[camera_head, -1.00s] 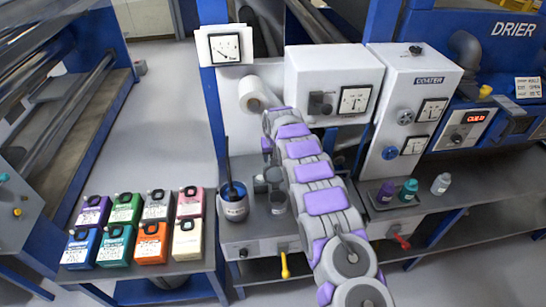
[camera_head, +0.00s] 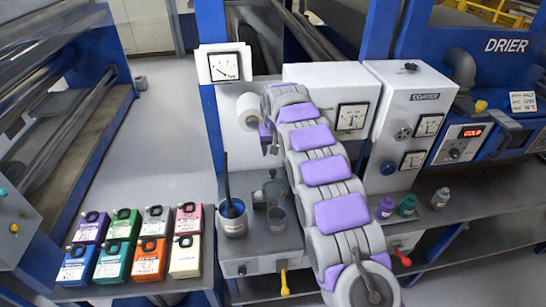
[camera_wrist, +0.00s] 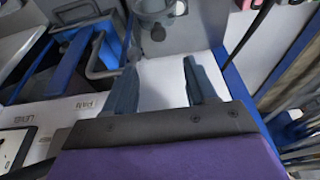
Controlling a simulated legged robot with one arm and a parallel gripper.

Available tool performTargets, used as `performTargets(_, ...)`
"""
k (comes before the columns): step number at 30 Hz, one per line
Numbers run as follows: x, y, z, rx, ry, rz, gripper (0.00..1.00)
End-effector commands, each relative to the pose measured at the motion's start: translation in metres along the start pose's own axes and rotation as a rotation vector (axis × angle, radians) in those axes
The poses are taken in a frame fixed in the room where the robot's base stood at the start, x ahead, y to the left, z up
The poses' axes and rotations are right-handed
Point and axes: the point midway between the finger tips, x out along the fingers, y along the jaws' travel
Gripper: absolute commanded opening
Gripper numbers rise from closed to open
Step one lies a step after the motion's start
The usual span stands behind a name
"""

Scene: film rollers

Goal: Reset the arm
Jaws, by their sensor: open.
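My arm, grey with purple panels, reaches from the lower right of the head view up toward the white machine cabinets. My gripper (camera_head: 268,142) is at its far end, beside the white roll (camera_head: 249,110) and above the bench, and is partly hidden by the arm. In the wrist view my gripper (camera_wrist: 160,85) shows two dark blue-grey fingers spread apart. Only a white panel surface shows between them, so nothing is held.
A grey bench (camera_head: 262,245) below carries a labelled container with a stick (camera_head: 234,217) and clear cups (camera_head: 277,216). Several colored canisters (camera_head: 150,260) stand on the left table. Small bottles (camera_head: 407,205) stand right of the arm. The coater cabinet (camera_head: 412,120) is close behind.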

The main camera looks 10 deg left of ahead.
Motion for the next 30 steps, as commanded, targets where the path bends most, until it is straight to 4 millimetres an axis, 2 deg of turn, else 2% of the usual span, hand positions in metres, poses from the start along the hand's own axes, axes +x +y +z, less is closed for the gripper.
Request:
performTargets(5, -0.011, 0.0, 0.0, 0.0, 0.0, 0.0, 0.56)
performTargets(20, -0.013, 0.001, 0.002, 0.001, -0.003, 0.002, 0.56)
performTargets(23, -0.018, 0.009, 0.009, 0.01, -0.013, 0.009, 0.56)
performTargets(26, -0.034, 0.023, 0.022, 0.026, -0.026, 0.022, 0.56)
performTargets(30, -0.058, 0.047, 0.056, 0.056, -0.064, 0.043, 0.56)
